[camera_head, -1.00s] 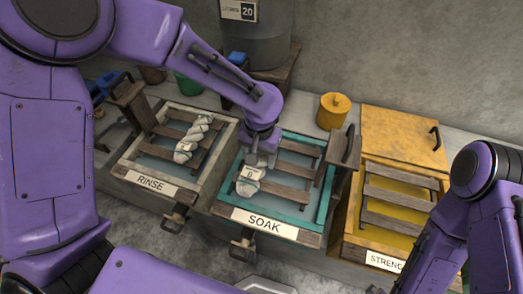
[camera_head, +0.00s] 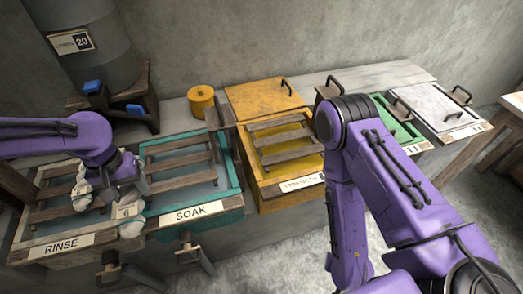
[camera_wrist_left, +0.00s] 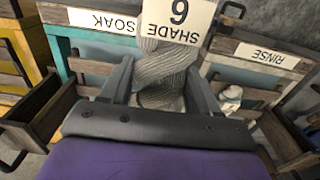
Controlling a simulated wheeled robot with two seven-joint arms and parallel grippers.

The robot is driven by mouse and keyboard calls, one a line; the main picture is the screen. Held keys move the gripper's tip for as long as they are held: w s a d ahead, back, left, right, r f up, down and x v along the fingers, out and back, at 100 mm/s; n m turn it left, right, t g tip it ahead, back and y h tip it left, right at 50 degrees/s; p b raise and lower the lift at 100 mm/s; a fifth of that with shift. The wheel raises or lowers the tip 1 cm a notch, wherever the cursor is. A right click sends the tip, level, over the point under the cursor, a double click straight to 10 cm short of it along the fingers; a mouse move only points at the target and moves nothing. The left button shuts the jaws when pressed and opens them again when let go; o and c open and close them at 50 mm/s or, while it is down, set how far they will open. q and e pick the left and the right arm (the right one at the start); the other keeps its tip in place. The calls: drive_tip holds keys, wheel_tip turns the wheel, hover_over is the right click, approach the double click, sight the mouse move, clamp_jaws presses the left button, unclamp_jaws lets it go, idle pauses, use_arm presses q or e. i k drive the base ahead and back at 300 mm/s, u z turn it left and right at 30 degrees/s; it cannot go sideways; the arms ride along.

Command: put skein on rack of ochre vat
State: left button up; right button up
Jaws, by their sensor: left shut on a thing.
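My left gripper (camera_head: 128,192) hangs over the border between the rinse and soak vats. It is shut on a pale grey twisted skein (camera_head: 131,215), partly hidden by the arm in the head view. In the left wrist view the skein (camera_wrist_left: 166,72) sits between both fingers and bears a tag reading SHADE 6 (camera_wrist_left: 176,18). The ochre vat (camera_head: 265,189) stands right of the soak vat, with an empty slatted rack (camera_head: 288,139) over yellow liquid. Its label reads STRENGTH, partly hidden. My right arm stands beside it; its gripper is out of view.
The teal soak vat (camera_head: 150,224) has bare slats. Another pale skein (camera_head: 82,190) lies on the rinse vat's rack. A yellow canister (camera_head: 201,101) stands behind. A yellow lid (camera_head: 262,97) lies behind the ochre vat. A green vat (camera_head: 400,128) is further right.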

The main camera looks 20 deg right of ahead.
sight(270, 139)
drive_tip(key=z, duration=0.4)
drive_tip(key=k, duration=0.55)
drive_tip(key=z, duration=1)
drive_tip(key=i, duration=0.9)
drive_tip(key=u, duration=0.45)
drive_tip(key=i, duration=0.6)
drive_tip(key=u, duration=0.4)
